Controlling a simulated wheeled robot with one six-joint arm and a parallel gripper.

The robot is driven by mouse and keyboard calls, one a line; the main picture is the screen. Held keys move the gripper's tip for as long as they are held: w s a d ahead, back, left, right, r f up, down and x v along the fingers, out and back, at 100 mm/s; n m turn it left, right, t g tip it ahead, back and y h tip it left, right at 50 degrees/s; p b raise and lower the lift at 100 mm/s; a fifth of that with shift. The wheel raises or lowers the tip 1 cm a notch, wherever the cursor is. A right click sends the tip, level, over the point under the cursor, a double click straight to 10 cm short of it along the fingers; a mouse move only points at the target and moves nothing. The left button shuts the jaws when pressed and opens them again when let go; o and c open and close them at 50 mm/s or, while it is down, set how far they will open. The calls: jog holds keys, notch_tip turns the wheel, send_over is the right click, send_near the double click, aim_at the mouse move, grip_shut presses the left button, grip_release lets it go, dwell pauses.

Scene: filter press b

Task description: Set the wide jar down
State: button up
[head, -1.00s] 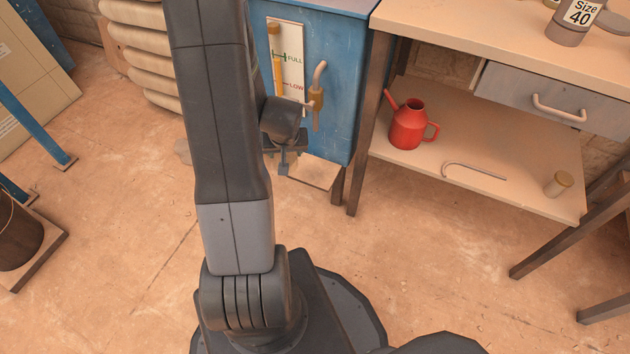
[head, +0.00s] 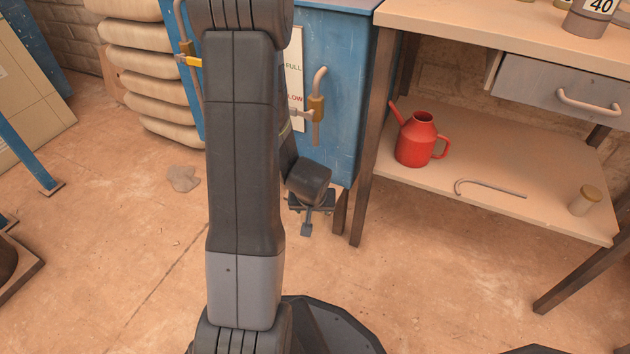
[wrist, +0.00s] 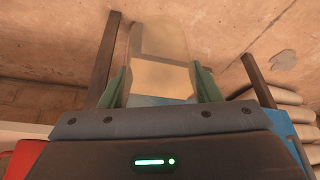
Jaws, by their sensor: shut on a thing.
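The wide jar (wrist: 161,48) is a clear, pale glass-like body in the wrist view, held between the two green fingers of my gripper (wrist: 161,82). The fingers press on its left and right sides. Bare floor shows behind it, and I see no surface touching it. In the head view my wrist (head: 310,185) hangs low in front of the blue cabinet, left of the bench. The fingers and the jar are hidden there behind my wrist and arm.
A wooden bench (head: 450,22) stands at right, with a red can (head: 416,140), a hooked rod (head: 490,189) and a small lidded jar (head: 585,201) on its lower shelf (head: 400,178). The blue cabinet (head: 340,60) has a pipe and valve in front. Open floor (head: 440,290) lies before the bench.

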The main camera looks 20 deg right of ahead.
jog(key=w+d, duration=0.2)
jog(key=w, duration=0.2)
jog(key=w+d+p, duration=0.1)
jog(key=w+d, duration=0.1)
jog(key=w, duration=0.3)
jog(key=w+d+p, duration=0.1)
jog(key=w+d, duration=0.2)
jog(key=w, duration=0.1)
jog(key=shift+w+f, duration=0.1)
jog(key=shift+w, duration=0.15)
jog(key=shift+f+b, duration=0.7)
jog(key=shift+f, duration=0.95)
jog(key=shift+f, duration=0.2)
jog(key=o, duration=1.1)
jog(key=shift+a, duration=0.1)
jog(key=shift+c, duration=0.2)
jog(key=p+v, duration=0.4)
jog(key=v, duration=0.8)
jog(key=shift+r, duration=0.2)
